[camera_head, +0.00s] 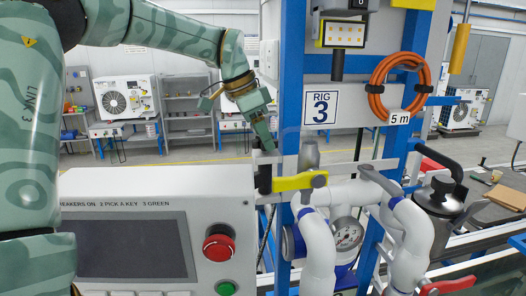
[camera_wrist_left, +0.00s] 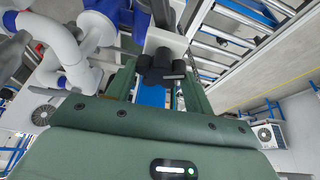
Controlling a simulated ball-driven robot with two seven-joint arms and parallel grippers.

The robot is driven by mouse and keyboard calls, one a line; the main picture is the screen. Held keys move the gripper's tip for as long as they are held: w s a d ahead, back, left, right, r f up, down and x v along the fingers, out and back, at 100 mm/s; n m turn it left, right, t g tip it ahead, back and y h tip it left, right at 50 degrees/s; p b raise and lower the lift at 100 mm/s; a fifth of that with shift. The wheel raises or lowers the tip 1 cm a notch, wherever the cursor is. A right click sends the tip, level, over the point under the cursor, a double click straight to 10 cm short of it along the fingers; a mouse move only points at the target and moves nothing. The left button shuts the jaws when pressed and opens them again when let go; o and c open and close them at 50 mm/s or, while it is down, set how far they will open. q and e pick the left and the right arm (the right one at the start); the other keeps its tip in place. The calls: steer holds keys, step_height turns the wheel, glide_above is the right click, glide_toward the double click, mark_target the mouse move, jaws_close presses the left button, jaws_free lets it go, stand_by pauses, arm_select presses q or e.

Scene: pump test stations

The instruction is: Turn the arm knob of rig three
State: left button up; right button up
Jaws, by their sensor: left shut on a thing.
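A black knob (camera_head: 264,179) sits low in front of that post, by the right edge of a grey control panel (camera_head: 150,188). My left gripper (camera_head: 265,148) reaches down to it from above. In the left wrist view the black knob (camera_wrist_left: 160,70) lies between the two green fingers of my left gripper (camera_wrist_left: 160,88), which is shut on it. The knob's markings and turned position cannot be read. My right gripper is not in view.
The panel has a dark screen (camera_head: 121,247), a red stop button (camera_head: 219,244) and a green button (camera_head: 227,289). A yellow valve handle (camera_head: 299,181), white pipes (camera_head: 318,240) and a gauge (camera_head: 347,234) crowd the right side. An orange hose coil (camera_head: 399,87) hangs above.

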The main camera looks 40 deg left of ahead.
arm_select(q)
steer(key=shift+d+r+n+t+y+b, duration=0.15)
steer(key=shift+n+y+b, duration=0.3)
steer(key=shift+n+b, duration=0.7)
steer(key=shift+a+n+t+y+b, duration=0.1)
steer(key=shift+n+t+y+b, duration=0.25)
steer(key=shift+n+b, duration=0.75)
steer(key=shift+n, duration=0.25)
steer(key=o, duration=1)
steer(key=shift+c, duration=0.2)
steer(key=p+v, duration=0.2)
steer(key=v, duration=1.4)
steer(key=shift+d+r+p, duration=0.2)
steer(key=shift+p, duration=0.1)
